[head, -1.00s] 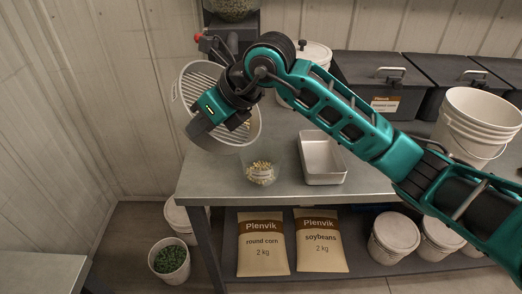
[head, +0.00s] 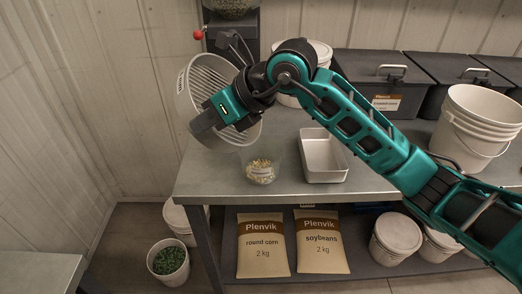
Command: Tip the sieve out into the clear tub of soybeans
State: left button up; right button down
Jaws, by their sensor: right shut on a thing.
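The sieve (head: 184,97) is a pale round pan with a slotted floor, steeply tilted at the left end of the bench. My right gripper (head: 206,124) is shut on it and covers part of its floor and rim. The sieve's lower edge hangs just above and to the left of the clear tub (head: 261,179). The tub stands upright near the bench's front edge with pale yellow beans in it. I see no beans on the visible part of the sieve floor; the rest is hidden by the gripper. My left gripper is not in view.
An empty metal tray (head: 323,176) stands right of the tub. Behind are a dark machine with a red knob (head: 199,34), a lidded white bucket and dark bins (head: 386,75). Stacked white buckets (head: 474,120) stand at right. Bags and buckets fill the shelf below.

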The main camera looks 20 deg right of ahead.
jog(key=shift+s+d+f+y+b, duration=0.1)
jog(key=shift+d+y+b, duration=0.15)
jog(key=shift+b, duration=0.25)
jog(key=shift+s+d+r+t+y+b, duration=0.4)
jog(key=shift+d+r+t+y+b, duration=0.25)
jog(key=shift+b, duration=0.75)
jog(key=shift+f+b, duration=0.1)
jog(key=shift+b, duration=0.3)
jog(key=shift+s+d+y+b, duration=0.2)
jog(key=shift+d+y+b, duration=0.1)
jog(key=shift+y+b, duration=0.15)
jog(key=shift+s+d+r+t+y+b, duration=0.1)
jog(key=shift+r+t+y+b, duration=0.15)
jog(key=shift+t+b, duration=0.15)
jog(key=shift+s+d+b, duration=0.1)
jog(key=shift+d+b, duration=0.1)
jog(key=shift+b, duration=0.25)
jog(key=shift+s+d+f+b, duration=0.1)
jog(key=shift+d+b, duration=0.05)
jog(key=shift+b, duration=0.4)
